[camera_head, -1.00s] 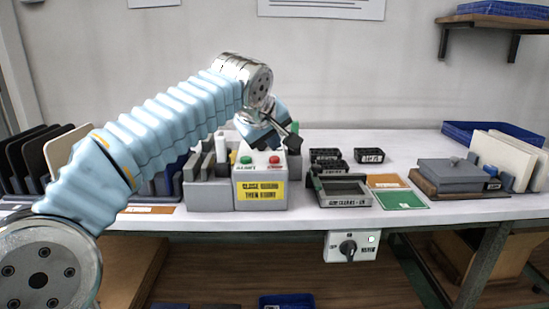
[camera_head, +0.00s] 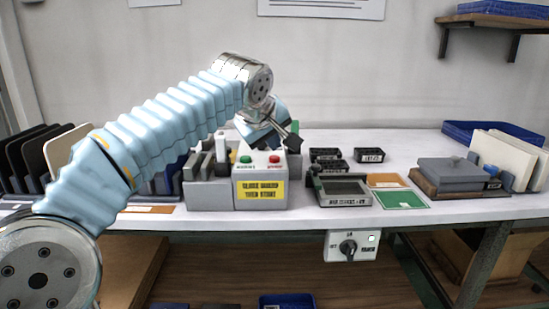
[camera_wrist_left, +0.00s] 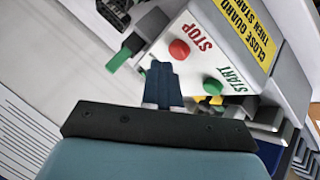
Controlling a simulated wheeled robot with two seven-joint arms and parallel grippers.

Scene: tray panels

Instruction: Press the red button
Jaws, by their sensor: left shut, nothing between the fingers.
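The red button (camera_head: 274,159) is on the sloped top of a white control box (camera_head: 259,174), to the right of a green button (camera_head: 246,159). In the left wrist view the red button (camera_wrist_left: 179,48) sits beside the word STOP, and the green button (camera_wrist_left: 213,87) beside START. My left gripper (camera_head: 293,140) is above and behind the box in the head view. In the left wrist view its fingers (camera_wrist_left: 161,68) are shut together and empty, their tips close to the red button with a small gap in the picture. My right gripper is not in view.
A yellow label (camera_head: 261,191) covers the box front. A grey fixture (camera_head: 208,192) stands left of the box. A grey-framed device (camera_head: 343,190) and black bins (camera_head: 325,155) are to the right. A rotary switch (camera_head: 348,247) hangs below the table edge.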

